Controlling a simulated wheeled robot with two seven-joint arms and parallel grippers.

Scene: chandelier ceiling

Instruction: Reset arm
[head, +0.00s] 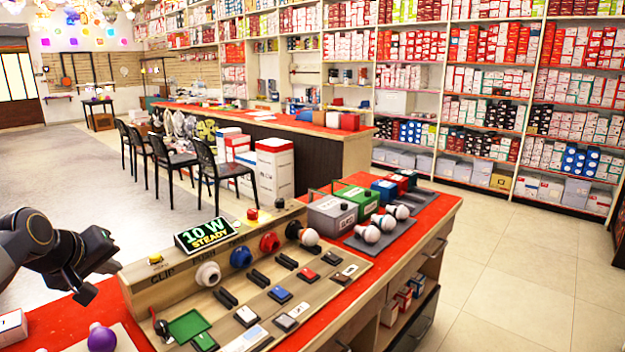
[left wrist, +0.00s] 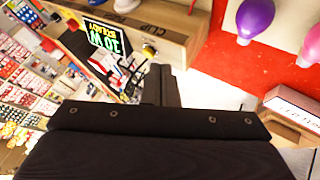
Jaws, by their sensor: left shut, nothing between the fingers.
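My left gripper (head: 108,268) hangs in the air at the left of the head view, over the left end of the red-topped counter (head: 440,212). It is shut with nothing in it and touches nothing that I can see. In the left wrist view, its dark fingers (left wrist: 161,85) are together, with the red counter top and the wooden display board beyond them. My right gripper is not in view.
The wooden display board (head: 137,280) carries bulb sockets, switches and a "10 W STEADY" sign (head: 207,235). Boxes with white bulbs (head: 366,233) stand farther right. Black chairs (head: 222,168) line the back counter.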

